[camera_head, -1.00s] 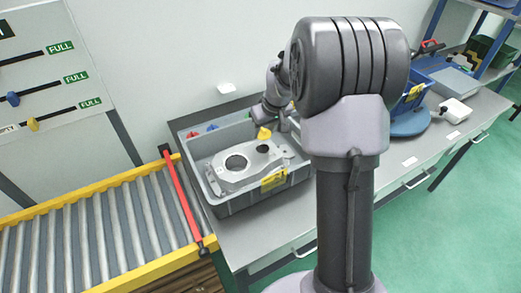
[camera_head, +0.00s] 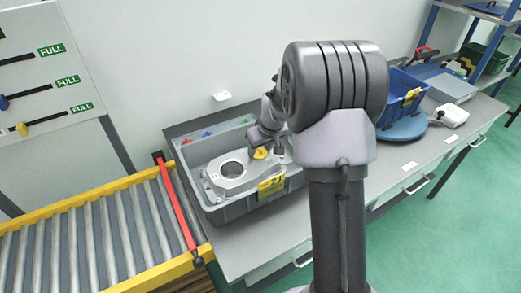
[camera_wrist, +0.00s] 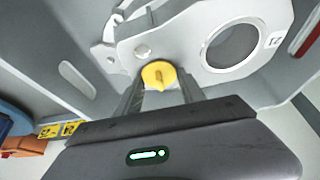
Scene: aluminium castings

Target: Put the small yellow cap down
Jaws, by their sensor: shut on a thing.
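The small yellow cap (camera_head: 260,153) shows at the right end of the grey casting (camera_head: 228,179), which lies in a grey bin (camera_head: 238,208). The cap also shows in the wrist view (camera_wrist: 159,75), between the two fingers of my gripper (camera_wrist: 161,84). My gripper (camera_head: 262,148) is shut on the cap and hides part of it in the head view. In the wrist view the casting (camera_wrist: 184,45) fills the area behind the cap. The cap covers the place on the casting where a smaller dark hole was seen. I cannot tell whether the cap touches the casting.
A roller conveyor (camera_head: 105,240) with a red bar (camera_head: 176,205) stands left of the bin. A blue bin (camera_head: 401,98) and a white object (camera_head: 452,115) stand further right on the bench (camera_head: 405,152).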

